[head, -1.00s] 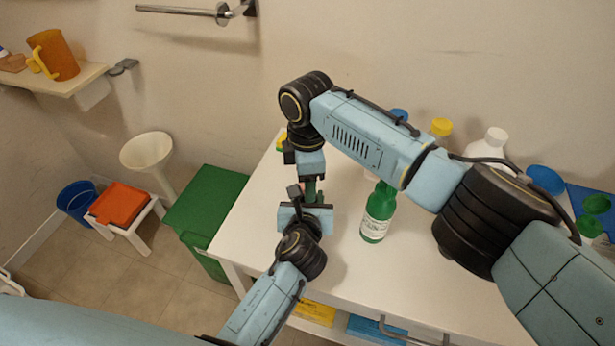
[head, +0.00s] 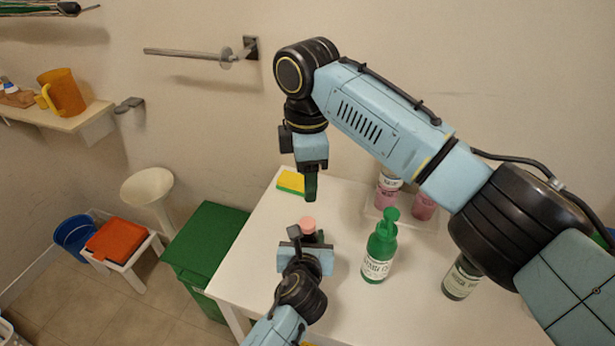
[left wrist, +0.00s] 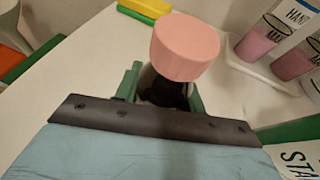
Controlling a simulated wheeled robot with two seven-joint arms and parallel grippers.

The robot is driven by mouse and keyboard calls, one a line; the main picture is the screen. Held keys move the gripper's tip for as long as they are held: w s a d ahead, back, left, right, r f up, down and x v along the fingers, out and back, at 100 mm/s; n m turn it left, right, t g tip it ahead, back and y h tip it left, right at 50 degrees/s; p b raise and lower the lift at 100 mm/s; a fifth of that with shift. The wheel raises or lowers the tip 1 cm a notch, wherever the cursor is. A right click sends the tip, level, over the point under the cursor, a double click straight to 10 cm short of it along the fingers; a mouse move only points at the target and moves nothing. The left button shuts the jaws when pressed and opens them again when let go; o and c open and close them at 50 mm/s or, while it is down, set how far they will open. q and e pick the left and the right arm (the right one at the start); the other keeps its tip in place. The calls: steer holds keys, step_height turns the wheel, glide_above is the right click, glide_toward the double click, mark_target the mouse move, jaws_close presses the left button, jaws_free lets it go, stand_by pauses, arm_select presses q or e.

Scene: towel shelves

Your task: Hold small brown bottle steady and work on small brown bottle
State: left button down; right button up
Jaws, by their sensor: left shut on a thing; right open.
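The small brown bottle shows mostly as its pink cap (head: 307,224), standing up from my left gripper (head: 306,248) above the white table. In the left wrist view the pink cap (left wrist: 185,47) sits upright on a dark neck (left wrist: 165,90), between the green fingers of my left gripper (left wrist: 163,98), which is shut on it. The bottle's lower body is hidden behind the gripper. My right gripper (head: 311,186) points down above the cap, apart from it. It is open and empty; its fingers overlap in this view.
A green pump bottle (head: 379,250) stands right of the left gripper. A dark labelled bottle (head: 461,279) stands further right, partly under my right arm. Pink jars (head: 423,207) stand on a tray behind. A yellow-green sponge (head: 291,182) lies at the back left. A green bin (head: 205,250) stands left of the table.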

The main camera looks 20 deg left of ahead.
arm_select(q)
steer(key=c, duration=0.8)
jaws_free()
steer(key=shift+o, duration=0.2)
steer(key=p+v, duration=0.2)
steer(key=v, duration=1.1)
steer(key=shift+s, duration=0.25)
